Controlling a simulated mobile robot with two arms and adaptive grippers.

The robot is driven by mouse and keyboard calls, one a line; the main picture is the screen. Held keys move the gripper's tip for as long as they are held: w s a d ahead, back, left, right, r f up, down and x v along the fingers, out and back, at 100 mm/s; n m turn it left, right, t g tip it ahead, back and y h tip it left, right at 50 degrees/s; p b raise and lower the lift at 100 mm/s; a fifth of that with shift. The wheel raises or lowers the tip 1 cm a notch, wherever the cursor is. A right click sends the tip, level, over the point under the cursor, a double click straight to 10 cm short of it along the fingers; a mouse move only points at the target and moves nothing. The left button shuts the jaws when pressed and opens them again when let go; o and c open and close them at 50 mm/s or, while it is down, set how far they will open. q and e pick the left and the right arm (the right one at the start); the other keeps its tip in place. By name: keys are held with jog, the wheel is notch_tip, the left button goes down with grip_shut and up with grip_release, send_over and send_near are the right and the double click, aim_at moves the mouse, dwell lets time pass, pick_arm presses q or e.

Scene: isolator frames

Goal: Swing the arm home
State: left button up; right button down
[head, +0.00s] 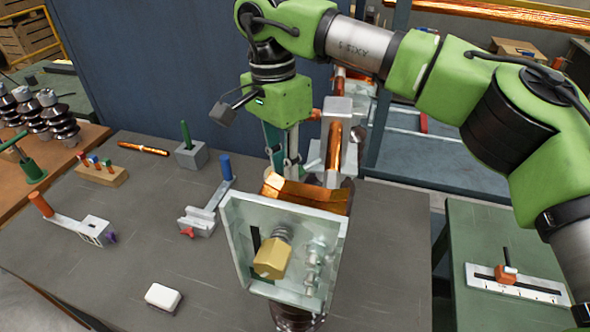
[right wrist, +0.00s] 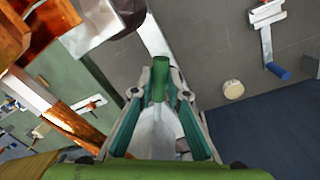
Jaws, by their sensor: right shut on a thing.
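My right gripper (head: 282,158) hangs from the green arm at the top middle of the head view, just behind the isolator's front box. In the right wrist view my right gripper (right wrist: 160,80) has its fingers closed around a green handle (right wrist: 160,68). A pale grey part shows between the fingers. The isolator's light grey front box (head: 234,225) has a brass hex piece (head: 272,258) on its face. Copper plates (head: 308,192) lie behind it, and a copper bar (head: 334,145) with a grey end block (head: 339,106) stands further back. The handle's attachment is hidden. My left gripper is not in view.
The grey table (head: 110,265) holds a blue-handled clamp (head: 225,168), an orange-handled clamp (head: 40,205), a block with a green rod (head: 190,155) and a white block (head: 163,297). A blue panel (head: 170,60) stands behind. A green table (head: 480,240) is at right.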

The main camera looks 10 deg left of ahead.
jog(key=shift+w+a+r+m, duration=0.15)
jog(key=shift+w+a+m, duration=0.55)
jog(key=shift+w+m, duration=0.25)
jog(key=shift+s, duration=0.1)
jog(key=c, duration=2)
grip_release()
jog(key=shift+o, duration=0.2)
notch_tip(320, 180, up, 12)
jog(key=w, duration=0.1)
jog(key=shift+a, duration=0.45)
